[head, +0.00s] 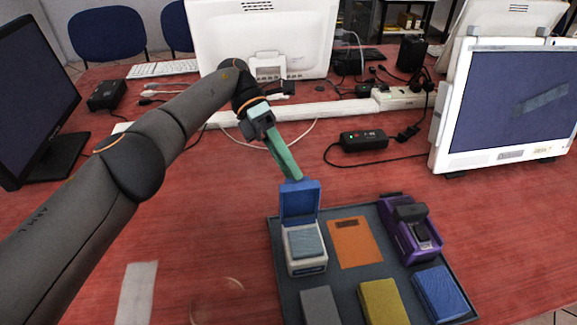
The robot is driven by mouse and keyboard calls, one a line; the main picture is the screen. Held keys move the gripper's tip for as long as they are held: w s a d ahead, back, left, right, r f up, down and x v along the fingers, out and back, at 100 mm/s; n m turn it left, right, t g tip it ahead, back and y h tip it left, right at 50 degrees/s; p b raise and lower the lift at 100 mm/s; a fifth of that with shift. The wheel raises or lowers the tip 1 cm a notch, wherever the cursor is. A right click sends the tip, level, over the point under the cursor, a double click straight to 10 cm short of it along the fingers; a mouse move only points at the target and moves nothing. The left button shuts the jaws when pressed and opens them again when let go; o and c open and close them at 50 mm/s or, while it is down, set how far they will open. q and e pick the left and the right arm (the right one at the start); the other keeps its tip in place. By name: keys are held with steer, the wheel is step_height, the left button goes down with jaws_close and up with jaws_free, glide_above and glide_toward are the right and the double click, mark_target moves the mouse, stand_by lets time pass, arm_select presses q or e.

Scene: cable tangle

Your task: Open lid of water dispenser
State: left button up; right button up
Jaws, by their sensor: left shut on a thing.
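The water dispenser (306,267) is a small white box with a light blue-grey block in its top, standing in the back left part of a dark tray (275,243). Its blue lid (300,203) stands up at the box's back edge, so the top of the box is uncovered. My left gripper (296,177) has long green fingers that reach down to the lid's upper edge. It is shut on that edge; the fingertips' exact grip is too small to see. My right gripper is not in view.
The tray also holds an orange plate (355,243), a purple device (411,231), and grey, yellow (385,302) and blue blocks. Behind are a black adapter (364,140), cables and a power strip (400,97). Monitors stand left, back and right.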

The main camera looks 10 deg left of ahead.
mark_target(307, 185)
arm_select(q)
steer(key=r, duration=0.2)
steer(key=s+r+p, duration=0.1)
steer(key=r, duration=0.1)
steer(key=shift+s, duration=0.1)
steer(key=s+r, duration=0.2)
steer(key=s+r+p, duration=0.1)
steer(key=s+r, duration=0.1)
steer(key=r, duration=0.1)
steer(key=shift+d, duration=0.2)
steer(key=s+d+r, duration=0.1)
steer(key=s+r, duration=0.2)
steer(key=s, duration=0.5)
steer(key=shift+s+r, duration=0.35)
steer(key=shift+s, duration=0.05)
steer(key=shift+c, duration=0.3)
